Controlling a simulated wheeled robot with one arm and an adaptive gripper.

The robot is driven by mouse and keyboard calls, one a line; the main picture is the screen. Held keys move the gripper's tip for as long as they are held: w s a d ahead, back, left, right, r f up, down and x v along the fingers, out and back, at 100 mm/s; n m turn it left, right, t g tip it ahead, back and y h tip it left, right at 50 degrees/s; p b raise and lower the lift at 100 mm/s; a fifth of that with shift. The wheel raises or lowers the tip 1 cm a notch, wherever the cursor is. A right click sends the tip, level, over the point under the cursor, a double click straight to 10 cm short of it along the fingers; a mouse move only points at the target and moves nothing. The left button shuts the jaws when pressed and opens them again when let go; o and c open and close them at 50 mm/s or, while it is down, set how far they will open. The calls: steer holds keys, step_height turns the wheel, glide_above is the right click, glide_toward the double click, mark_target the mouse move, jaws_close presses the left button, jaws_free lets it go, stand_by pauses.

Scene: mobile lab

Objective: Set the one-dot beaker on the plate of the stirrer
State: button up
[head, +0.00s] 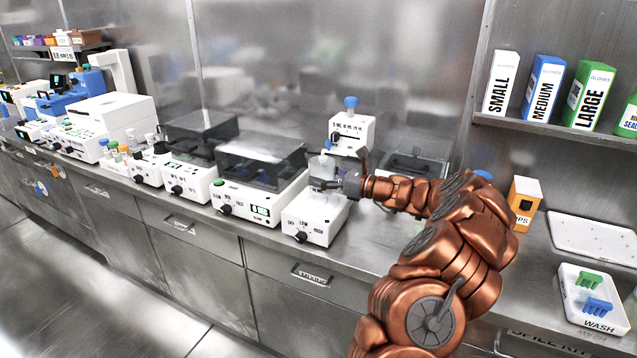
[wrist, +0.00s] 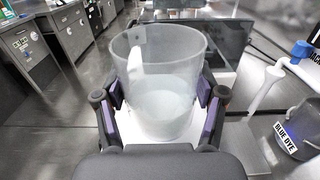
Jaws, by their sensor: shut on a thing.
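A clear beaker (wrist: 160,75) holds pale liquid and is gripped between the purple pads of my gripper (wrist: 160,112). In the head view the beaker (head: 321,166) shows small and partly hidden beside my gripper (head: 335,180). The stirrer (head: 311,222) is a white box with a black knob on the bench, directly below my gripper. White surface shows under the beaker in the wrist view. I cannot tell whether the beaker touches the plate, which is mostly hidden.
A white unit (head: 351,132) with a blue top stands behind the stirrer. A lidded shaker (head: 258,185) is close on the left. A container labelled BLUE DYE (wrist: 294,133) is at the right in the wrist view. A WASH tray (head: 590,318) sits far right.

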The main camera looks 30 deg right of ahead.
steer(key=shift+w+f, duration=0.1)
steer(key=shift+w, duration=0.85)
steer(key=shift+f+p, duration=0.35)
steer(key=shift+f, duration=1.4)
steer(key=shift+f, duration=0.15)
steer(key=o, duration=1.2)
steer(key=shift+o, duration=0.2)
steer(key=shift+s+d+r, duration=0.1)
steer(key=shift+r, duration=0.1)
steer(key=b+v, duration=0.1)
steer(key=v, duration=1.1)
